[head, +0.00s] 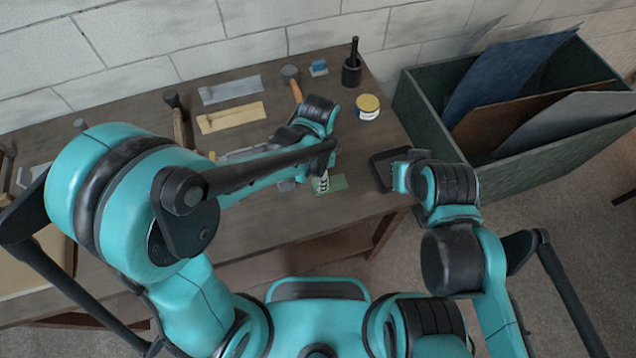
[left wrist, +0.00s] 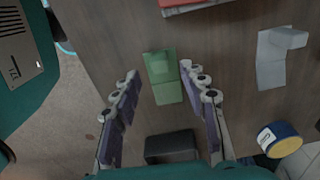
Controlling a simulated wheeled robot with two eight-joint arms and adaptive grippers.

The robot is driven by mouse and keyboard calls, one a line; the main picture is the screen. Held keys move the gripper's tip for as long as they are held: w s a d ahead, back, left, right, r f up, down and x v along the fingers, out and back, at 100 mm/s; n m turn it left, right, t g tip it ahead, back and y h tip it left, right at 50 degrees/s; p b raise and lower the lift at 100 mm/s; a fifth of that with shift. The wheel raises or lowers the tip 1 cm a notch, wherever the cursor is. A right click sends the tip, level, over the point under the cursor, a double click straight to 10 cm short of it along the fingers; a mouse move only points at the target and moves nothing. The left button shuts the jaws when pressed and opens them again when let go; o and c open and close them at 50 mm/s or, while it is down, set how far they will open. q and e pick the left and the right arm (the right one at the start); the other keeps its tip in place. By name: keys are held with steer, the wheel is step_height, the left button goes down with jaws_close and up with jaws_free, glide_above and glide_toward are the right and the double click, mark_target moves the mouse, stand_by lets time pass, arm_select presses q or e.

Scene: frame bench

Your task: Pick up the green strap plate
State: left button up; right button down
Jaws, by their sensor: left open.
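The green strap plate (head: 336,184) lies on the brown bench near its front edge, partly covered by my left gripper in the head view. In the left wrist view the plate (left wrist: 168,93) shows as a small green piece with a paler raised-looking upper part. My left gripper (head: 322,183) is above the plate. In the left wrist view its fingers (left wrist: 162,103) are open, one on each side of the plate with gaps, and nothing is held.
A dark block (left wrist: 170,147) sits beside the plate. A red object (left wrist: 190,4) is at the wrist view's top edge. A green crate (head: 430,120) with panels stands right of the bench.

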arm_select(q)
step_height(320, 180, down, 4)
steer(key=shift+r+b, duration=0.25)
steer(key=shift+b, duration=0.15)
jaws_close()
steer(key=shift+r, duration=0.1)
